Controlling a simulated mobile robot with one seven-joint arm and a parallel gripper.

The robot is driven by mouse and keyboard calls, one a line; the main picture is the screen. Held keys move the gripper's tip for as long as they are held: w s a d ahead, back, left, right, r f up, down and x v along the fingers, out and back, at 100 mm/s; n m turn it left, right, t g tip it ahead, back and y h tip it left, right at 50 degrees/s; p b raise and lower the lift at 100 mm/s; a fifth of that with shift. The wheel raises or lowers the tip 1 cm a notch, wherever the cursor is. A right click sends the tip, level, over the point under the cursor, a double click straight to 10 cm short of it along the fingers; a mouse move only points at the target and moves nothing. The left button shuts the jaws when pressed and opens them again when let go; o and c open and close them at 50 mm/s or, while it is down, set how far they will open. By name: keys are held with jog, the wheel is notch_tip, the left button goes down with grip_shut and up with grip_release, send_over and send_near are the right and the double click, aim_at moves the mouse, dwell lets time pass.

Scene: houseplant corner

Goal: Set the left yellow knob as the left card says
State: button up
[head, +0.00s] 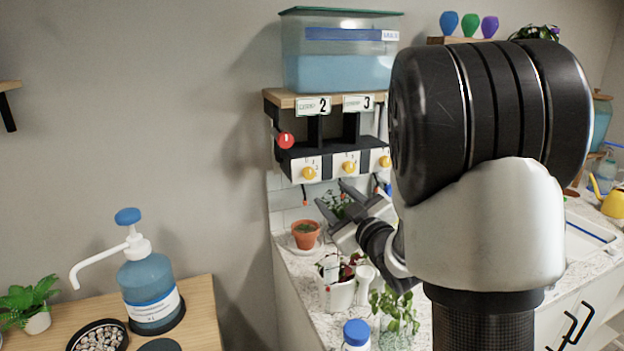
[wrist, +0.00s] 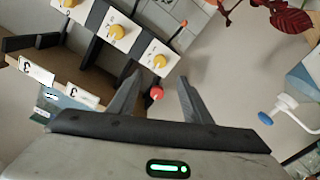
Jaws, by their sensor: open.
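The left yellow knob (head: 309,173) sits on a white plate under the shelf, at the left end of a row of three. Small marks are around it; its pointer is too small to read. In the wrist view the picture is turned; the left knob (wrist: 159,62) lies just beyond my open fingers (wrist: 160,84).
A middle knob (head: 349,167) and right knob (head: 385,161) share the row. The second card (head: 358,103) shows a 3. A blue tank (head: 338,70) stands on the shelf.

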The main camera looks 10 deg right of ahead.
aim_at(311, 175)
jog(key=x, duration=1.2)
jog(key=shift+w+a+p, duration=0.1)
jog(key=shift+w+p, duration=0.05)
jog(key=shift+p, duration=0.2)
jog(key=c, duration=1.1)
